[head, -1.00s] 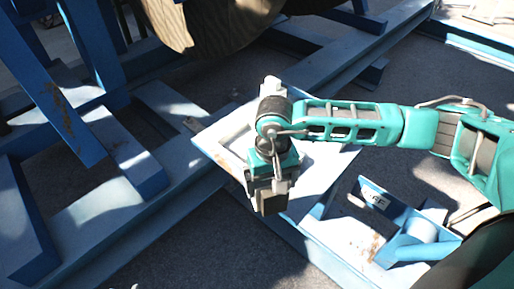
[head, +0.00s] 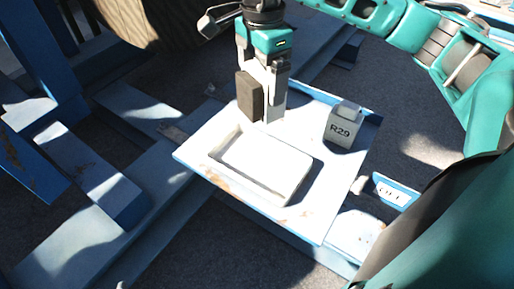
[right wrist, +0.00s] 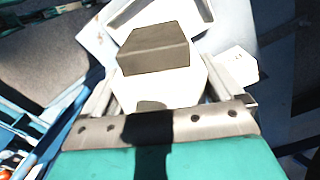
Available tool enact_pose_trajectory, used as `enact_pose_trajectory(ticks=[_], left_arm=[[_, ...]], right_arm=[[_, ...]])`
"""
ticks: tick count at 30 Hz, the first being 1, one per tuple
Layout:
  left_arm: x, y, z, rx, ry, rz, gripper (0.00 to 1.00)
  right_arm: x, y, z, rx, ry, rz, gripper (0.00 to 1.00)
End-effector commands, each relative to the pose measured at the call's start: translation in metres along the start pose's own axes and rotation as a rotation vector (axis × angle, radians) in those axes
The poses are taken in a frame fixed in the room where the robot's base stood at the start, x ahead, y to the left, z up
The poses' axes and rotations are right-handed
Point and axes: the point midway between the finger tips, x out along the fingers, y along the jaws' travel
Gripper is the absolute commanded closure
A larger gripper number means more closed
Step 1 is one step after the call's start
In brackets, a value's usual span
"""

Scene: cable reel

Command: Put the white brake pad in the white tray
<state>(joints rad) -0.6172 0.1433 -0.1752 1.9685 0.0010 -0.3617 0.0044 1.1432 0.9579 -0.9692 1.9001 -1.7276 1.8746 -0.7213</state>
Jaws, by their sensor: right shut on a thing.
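My right gripper (head: 273,98) is shut on the brake pad, which has a dark grey-brown block (head: 249,97) on a white backing plate. In the right wrist view the block (right wrist: 154,48) faces the camera, with the white plate (right wrist: 188,86) behind it between the fingers. The pad is held upright. In the head view it appears just beyond the far edge of the white tray (head: 300,186); its exact height is hard to tell. The tray is shallow, rectangular and empty. My left gripper is not in view.
The tray lies on a pale, worn board (head: 215,150) with blue edges. A grey block marked R29 (head: 341,127) stands on the board right of the gripper. Blue steel beams (head: 70,225) lie to the left. A large reel (head: 120,25) stands at the back left.

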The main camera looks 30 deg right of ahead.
Motion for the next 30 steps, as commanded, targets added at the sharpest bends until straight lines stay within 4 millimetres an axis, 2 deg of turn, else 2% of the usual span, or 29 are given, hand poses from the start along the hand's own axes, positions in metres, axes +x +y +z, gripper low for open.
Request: enact_pose_trajectory(ticks=[9,15,18,25,30], left_arm=[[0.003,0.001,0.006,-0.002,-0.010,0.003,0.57],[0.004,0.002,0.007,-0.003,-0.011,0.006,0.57],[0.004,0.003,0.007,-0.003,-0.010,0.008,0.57],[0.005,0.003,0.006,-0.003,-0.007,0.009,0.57],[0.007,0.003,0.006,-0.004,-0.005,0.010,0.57]], right_arm=[[0.078,0.001,0.000,-0.001,0.000,0.003,0.74],[0.119,0.000,0.000,-0.003,-0.001,0.000,0.74],[0.130,0.000,0.000,-0.003,-0.001,-0.001,0.74],[0.142,-0.001,0.000,-0.003,0.000,-0.002,0.74],[0.166,0.000,0.000,-0.004,0.000,0.000,0.74]])
